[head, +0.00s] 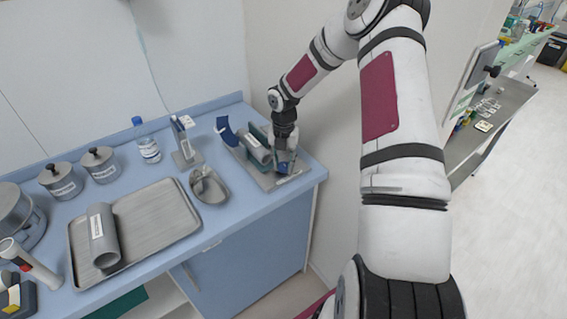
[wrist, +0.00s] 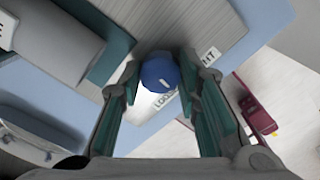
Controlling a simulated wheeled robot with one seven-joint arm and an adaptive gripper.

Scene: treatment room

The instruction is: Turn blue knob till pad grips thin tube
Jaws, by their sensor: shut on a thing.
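The blue knob (wrist: 160,72) has a white mark on its face and sits between the two fingers of my gripper (wrist: 160,80) in the wrist view, which are shut on it. In the head view the knob (head: 283,168) shows small below my gripper (head: 284,150). The thin grey tube (head: 255,147) lies in the clamp fixture (head: 266,181) left of my gripper; it also shows in the wrist view (wrist: 58,30) at upper left. A teal pad (wrist: 112,55) runs along the tube's knob side. I cannot tell whether the pad touches the tube.
A partly hidden label (wrist: 165,98) lies beside the knob. A kidney dish (head: 208,187), a tray (head: 160,222) with a thicker grey tube (head: 103,236), a bottle (head: 147,147) and lidded canisters (head: 101,164) stand left. The counter's right edge and a wall are close by.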

